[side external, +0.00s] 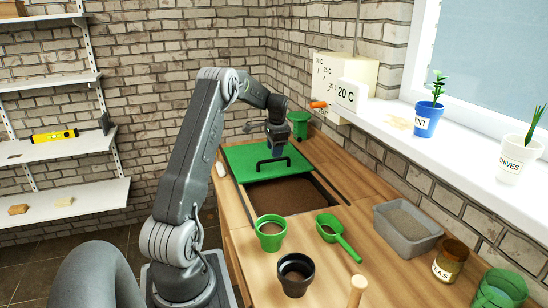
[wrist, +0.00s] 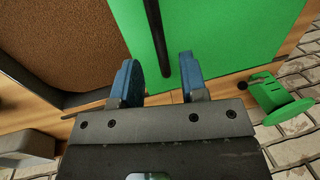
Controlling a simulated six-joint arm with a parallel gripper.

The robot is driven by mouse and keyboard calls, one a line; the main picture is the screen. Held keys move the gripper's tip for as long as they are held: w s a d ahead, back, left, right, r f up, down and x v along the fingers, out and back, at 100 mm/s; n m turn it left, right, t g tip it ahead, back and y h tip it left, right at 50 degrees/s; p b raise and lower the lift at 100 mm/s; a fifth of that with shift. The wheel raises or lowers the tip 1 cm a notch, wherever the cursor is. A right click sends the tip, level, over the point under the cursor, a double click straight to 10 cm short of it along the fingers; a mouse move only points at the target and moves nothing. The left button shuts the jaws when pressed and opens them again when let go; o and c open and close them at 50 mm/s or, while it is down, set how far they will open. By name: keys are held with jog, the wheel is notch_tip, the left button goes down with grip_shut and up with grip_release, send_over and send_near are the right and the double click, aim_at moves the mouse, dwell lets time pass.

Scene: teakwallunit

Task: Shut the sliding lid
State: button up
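The green sliding lid (side external: 240,158) lies flat over the far part of a recess in the wooden bench. Brown soil (side external: 285,196) shows in the uncovered near part. A black bar handle (side external: 273,168) stands on the lid. My gripper (side external: 277,153) points down over the lid, close to the handle. In the wrist view, my gripper (wrist: 158,62) has its two blue fingers apart. The handle (wrist: 155,30) runs into the gap between them, with no clear contact. The lid (wrist: 215,35) and soil (wrist: 65,40) also show there. Exact finger height over the lid is unclear.
Near the recess stand a green pot (side external: 271,236), a green scoop (side external: 340,238) and a black pot (side external: 295,275). A grey tray (side external: 408,235) and a brown jar (side external: 449,262) are at right. A green bin (side external: 299,124) stands behind the lid.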

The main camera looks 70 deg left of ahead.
aim_at(274, 160)
jog(key=shift+a+f, duration=0.2)
jog(key=shift+f, duration=0.75)
jog(key=shift+a+f, duration=0.15)
jog(key=shift+f, duration=0.8)
jog(key=shift+c, duration=0.3)
grip_shut()
